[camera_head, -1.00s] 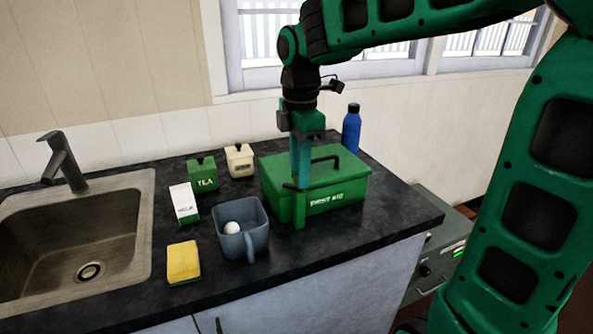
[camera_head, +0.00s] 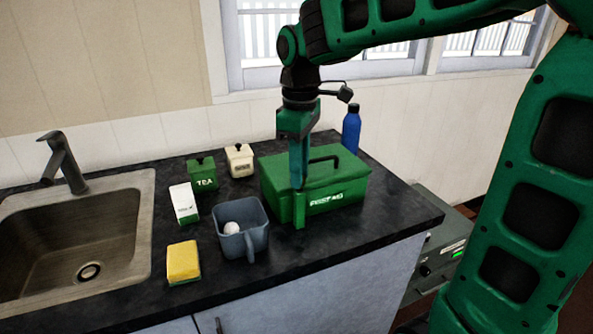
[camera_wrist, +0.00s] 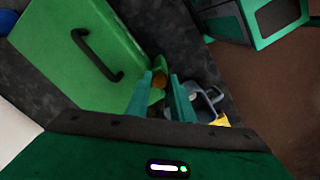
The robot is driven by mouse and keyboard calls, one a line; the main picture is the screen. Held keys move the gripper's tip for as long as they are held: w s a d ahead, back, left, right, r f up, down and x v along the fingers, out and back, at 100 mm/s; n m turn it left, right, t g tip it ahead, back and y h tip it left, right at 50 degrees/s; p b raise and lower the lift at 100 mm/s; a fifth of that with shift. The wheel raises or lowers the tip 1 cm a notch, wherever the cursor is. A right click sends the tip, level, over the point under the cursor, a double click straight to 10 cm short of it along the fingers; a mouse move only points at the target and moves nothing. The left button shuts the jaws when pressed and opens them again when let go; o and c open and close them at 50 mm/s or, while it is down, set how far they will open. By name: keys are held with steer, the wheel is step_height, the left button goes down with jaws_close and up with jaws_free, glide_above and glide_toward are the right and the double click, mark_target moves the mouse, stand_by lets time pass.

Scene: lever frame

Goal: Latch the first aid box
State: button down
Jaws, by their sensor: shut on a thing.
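The green first aid box (camera_head: 335,190) stands on the dark counter with its lid down and a black carry handle on top. A narrow green latch piece (camera_head: 299,212) stands upright at its front left corner. My gripper (camera_head: 298,186) points down at that corner, its fingers shut on the top of the latch piece. In the wrist view the two teal fingers (camera_wrist: 161,84) are beside the box (camera_wrist: 75,60), with a green tab and a small orange-brown round part between their tips. The fingers partly hide the grip, so the exact contact is unclear.
Left of the box are a grey-blue mug (camera_head: 240,232) with a white ball, a milk carton (camera_head: 184,204), a tea canister (camera_head: 202,173), a cream canister (camera_head: 239,160) and a yellow sponge (camera_head: 183,261). A blue bottle (camera_head: 351,130) stands behind the box. The sink (camera_head: 140,225) is far left.

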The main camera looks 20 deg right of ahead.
steer(key=shift+w+r+m, duration=0.15)
steer(key=shift+w+m, duration=0.05)
steer(key=shift+m, duration=0.1)
steer(key=c, duration=1.8)
jaws_free()
steer(key=shift+o, duration=1.2)
steer(key=shift+s, duration=0.1)
step_height(320, 180, up, 11)
steer(key=shift+f, duration=0.2)
steer(key=s+d+f+m, duration=0.7)
steer(key=s+d+f, duration=0.1)
steer(key=s+f, duration=0.2)
steer(key=s+d+f+m, duration=0.8)
steer(key=s+d+f, duration=0.1)
steer(key=s, duration=0.4)
steer(key=shift+s+f, duration=0.25)
steer(key=shift+f, duration=0.15)
